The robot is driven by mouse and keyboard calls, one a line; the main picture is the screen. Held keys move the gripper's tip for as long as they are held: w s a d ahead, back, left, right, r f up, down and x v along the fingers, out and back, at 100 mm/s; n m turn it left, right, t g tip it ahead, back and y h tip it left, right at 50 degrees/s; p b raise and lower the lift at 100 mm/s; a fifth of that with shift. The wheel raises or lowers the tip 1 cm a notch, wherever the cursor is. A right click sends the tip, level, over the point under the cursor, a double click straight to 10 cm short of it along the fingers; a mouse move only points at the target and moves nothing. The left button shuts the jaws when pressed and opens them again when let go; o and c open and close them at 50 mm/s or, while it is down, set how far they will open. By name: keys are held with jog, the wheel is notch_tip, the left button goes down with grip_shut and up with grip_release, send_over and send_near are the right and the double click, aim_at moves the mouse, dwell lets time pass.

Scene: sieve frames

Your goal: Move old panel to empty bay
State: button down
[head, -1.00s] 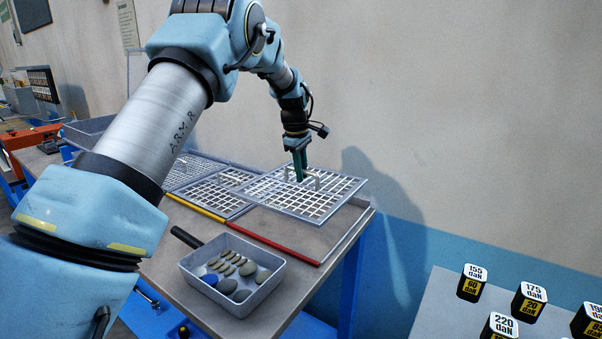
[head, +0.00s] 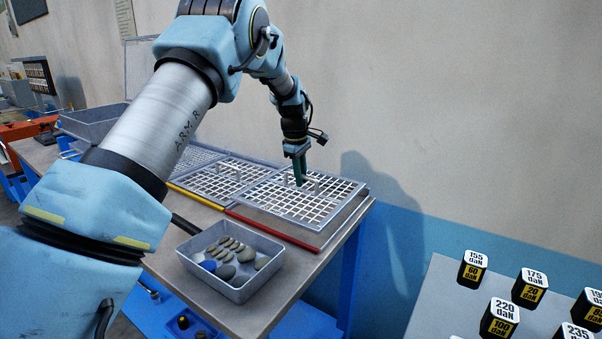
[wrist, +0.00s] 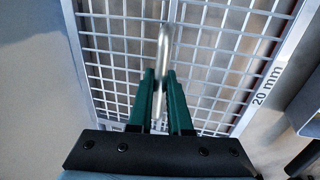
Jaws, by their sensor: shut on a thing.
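A grey grid panel (head: 275,214) with an upright bar handle lies over the bay with the red front edge (head: 275,231), at the right end of the bench. My gripper (head: 300,180) points down at the panel's middle and is shut on its handle. In the wrist view the green fingers (wrist: 160,78) close around the pale handle (wrist: 163,48), and the panel's rim (wrist: 285,60) is marked "20 mm". The panel looks level and close to the bay; I cannot tell whether it touches it.
A second grid panel (head: 213,183) sits left, behind a yellow edge (head: 197,198). A grey pan (head: 235,285) of several pebbles stands in front. Weight blocks (head: 472,270) stand on a grey surface at right. The wall rises close behind the bench.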

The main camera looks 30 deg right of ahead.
aim_at(301, 189)
jog(key=shift+f+b, duration=0.7)
jog(key=shift+f, duration=1.15)
jog(key=c, duration=0.8)
grip_release()
jog(key=shift+o, duration=0.2)
jog(key=shift+f, duration=0.15)
notch_tip(301, 189, up, 11)
jog(key=s+a+b, duration=0.1)
jog(key=b, duration=0.1)
jog(key=shift+a, duration=0.35)
jog(key=shift+f, duration=0.1)
